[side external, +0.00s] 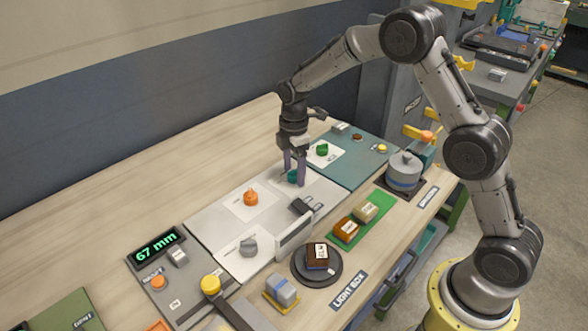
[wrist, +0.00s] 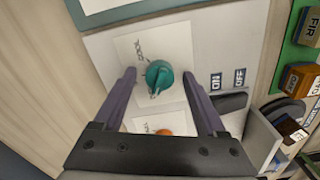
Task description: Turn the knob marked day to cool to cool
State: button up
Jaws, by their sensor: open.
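A teal knob (wrist: 158,75) sits on a white card with printed marks. One mark at the card's upper left seems to read COOL; the mark by the knob's lower edge is too small to read surely. The knob's pale pointer end seems to face that lower mark. In the side view the teal knob (side external: 292,176) is partly hidden by my fingers. My gripper (side external: 295,179) points down over it. In the wrist view my gripper (wrist: 160,78) is open, with one finger on each side of the knob and visible gaps between.
An orange knob (side external: 251,198) and a grey knob (side external: 248,246) share the light panel. A green knob (side external: 321,150) is on the teal panel behind. A dark switch (side external: 300,206) lies close to the right. A raised light wall (side external: 294,238) edges the panel.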

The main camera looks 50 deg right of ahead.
jog(key=shift+c, duration=0.3)
grip_shut()
jog(key=shift+m, duration=0.4)
jog(key=m, duration=0.4)
jog(key=shift+m, duration=0.4)
jog(key=m, duration=1.2)
jog(key=shift+m, duration=0.3)
jog(key=m, duration=0.5)
jog(key=shift+m, duration=0.3)
